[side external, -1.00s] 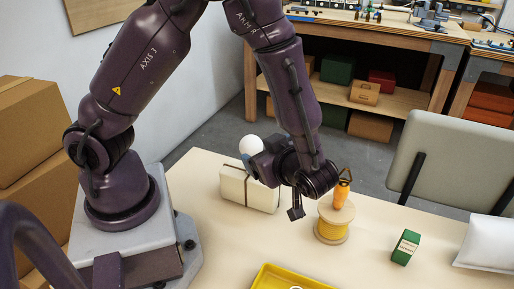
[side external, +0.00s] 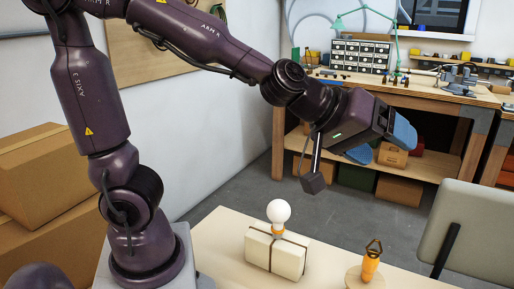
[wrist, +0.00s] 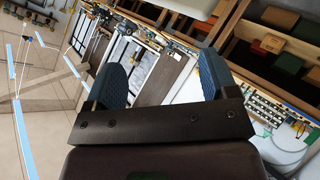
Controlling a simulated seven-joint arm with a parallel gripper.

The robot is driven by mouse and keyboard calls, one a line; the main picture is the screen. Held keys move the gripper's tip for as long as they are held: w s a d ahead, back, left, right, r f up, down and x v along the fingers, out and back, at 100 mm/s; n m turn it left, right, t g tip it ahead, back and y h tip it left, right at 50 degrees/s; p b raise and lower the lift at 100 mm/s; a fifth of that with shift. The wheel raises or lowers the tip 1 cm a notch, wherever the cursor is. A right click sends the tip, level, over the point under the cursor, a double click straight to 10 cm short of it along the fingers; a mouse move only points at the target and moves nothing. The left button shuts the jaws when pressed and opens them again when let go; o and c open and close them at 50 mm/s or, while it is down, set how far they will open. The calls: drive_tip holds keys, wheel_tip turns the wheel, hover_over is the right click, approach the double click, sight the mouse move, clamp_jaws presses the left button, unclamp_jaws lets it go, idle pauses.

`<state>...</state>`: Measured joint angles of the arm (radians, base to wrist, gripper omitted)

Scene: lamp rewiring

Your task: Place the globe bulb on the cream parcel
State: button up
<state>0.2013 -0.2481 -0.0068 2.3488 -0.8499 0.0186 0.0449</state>
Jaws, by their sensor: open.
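The globe bulb (side external: 278,211), a white globe with an orange base, stands upright on top of the cream parcel (side external: 290,258). The parcel has dark straps and sits on the pale table. My gripper (side external: 383,143) is raised to the upper right of the bulb, well apart from it. Its blue fingers are spread with nothing between them. In the wrist view the two blue fingers of my gripper (wrist: 163,80) are also apart and empty. Neither the bulb nor the parcel is seen in the wrist view.
An orange object with a dark wire loop (side external: 371,263) stands on a wooden spool (side external: 357,280) right of the parcel. A grey chair back (side external: 470,225) is at the right. Cardboard boxes (side external: 45,175) stand at left. A workbench (side external: 440,88) is behind. Air around the gripper is clear.

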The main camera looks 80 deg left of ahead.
drive_tip(key=s+a+f+m+g+y, duration=0.1)
drive_tip(key=s+a+m+g, duration=0.2)
drive_tip(key=s, duration=0.5)
drive_tip(key=s+a+f+m+g+y, duration=0.1)
drive_tip(key=s+a+m+g, duration=0.1)
drive_tip(key=s+a, duration=0.3)
drive_tip(key=s+m, duration=0.1)
drive_tip(key=s, duration=0.2)
drive_tip(key=shift+s+m+g+y, duration=0.3)
drive_tip(key=shift+s+m+g, duration=0.05)
drive_tip(key=shift+m+g, duration=0.05)
